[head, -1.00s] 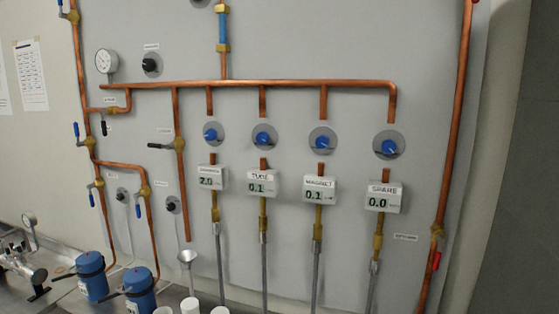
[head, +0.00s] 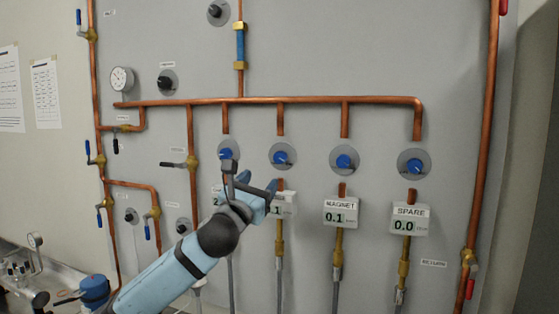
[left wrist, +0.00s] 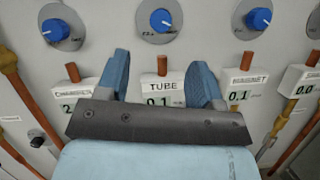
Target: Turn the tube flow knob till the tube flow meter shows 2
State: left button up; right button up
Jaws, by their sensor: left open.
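The blue tube flow knob (head: 281,156) sits on a round grey plate on the wall panel; it also shows in the left wrist view (left wrist: 161,20). Below it is the white tube flow meter (head: 288,204), partly hidden by my left gripper in the head view. In the left wrist view, the meter (left wrist: 163,88) is labelled TUBE and seems to read 0.1. My left gripper (head: 250,173) is open and empty, in front of the panel. In the left wrist view its fingertips (left wrist: 159,72) stand on either side of the meter, below the knob. My right gripper is not in view.
A similar blue knob (left wrist: 55,30) is left of the tube knob, with the magnet knob (head: 344,159) and spare knob (head: 416,163) to the right. The magnet meter (head: 341,213) reads 0.1; the spare meter (head: 408,219) reads 0.0. A copper pipe (head: 300,101) runs above.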

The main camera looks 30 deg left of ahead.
aim_at(278, 159)
pick_arm(q)
jog(key=p+x, duration=0.2)
jog(key=x, duration=0.8)
jog(key=shift+w, duration=0.15)
jog(key=c, duration=0.9)
